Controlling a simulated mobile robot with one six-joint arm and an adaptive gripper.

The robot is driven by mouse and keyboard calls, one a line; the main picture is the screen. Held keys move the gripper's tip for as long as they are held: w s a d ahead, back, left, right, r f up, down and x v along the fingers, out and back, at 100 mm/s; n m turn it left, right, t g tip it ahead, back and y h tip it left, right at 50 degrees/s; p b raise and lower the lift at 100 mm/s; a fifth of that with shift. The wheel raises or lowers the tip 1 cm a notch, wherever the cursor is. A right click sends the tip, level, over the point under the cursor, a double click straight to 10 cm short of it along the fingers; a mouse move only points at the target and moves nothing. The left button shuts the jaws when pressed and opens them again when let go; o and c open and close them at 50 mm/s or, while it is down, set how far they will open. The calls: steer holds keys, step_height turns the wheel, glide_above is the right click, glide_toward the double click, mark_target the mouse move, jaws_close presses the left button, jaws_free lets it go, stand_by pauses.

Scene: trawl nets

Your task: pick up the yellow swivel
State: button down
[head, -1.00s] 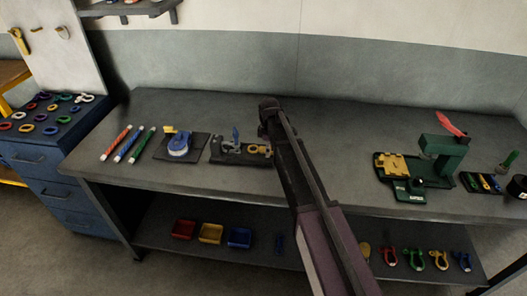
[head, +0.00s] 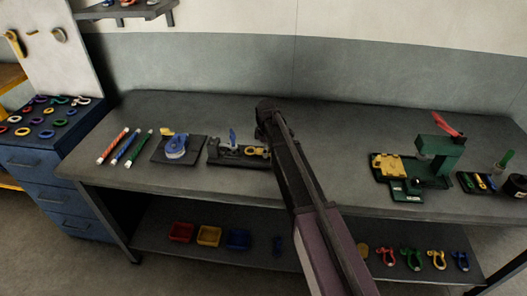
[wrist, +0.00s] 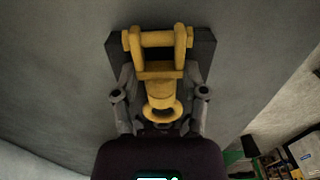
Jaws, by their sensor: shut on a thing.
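The yellow swivel (wrist: 160,85) is in the middle of the wrist view, with a wide fork end at the top and a ring end toward my palm. My gripper (wrist: 160,78) is shut on it, one grey finger on each side. A dark block (wrist: 204,50) shows behind the fork end; I cannot tell whether the swivel still touches it. My gripper's fingers are hidden there.
Left of the fixture on the bench (head: 340,130) are a blue spool on a dark plate (head: 160,156) and three coloured rods (head: 128,145). A green press (head: 432,165) stands at the right. Coloured bins (head: 209,236) and shackles (head: 412,258) are on the lower shelf.

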steer(key=shift+r, duration=0.15)
step_height(320, 180, up, 4)
steer(key=p, duration=0.4)
steer(key=shift+f, duration=0.25)
steer(key=s+d, duration=0.2)
steer(key=s, duration=0.5)
steer(key=s+d+r+p, duration=0.1)
steer(key=s+d, duration=0.2)
steer(key=s, duration=0.5)
steer(key=shift+d, duration=0.25)
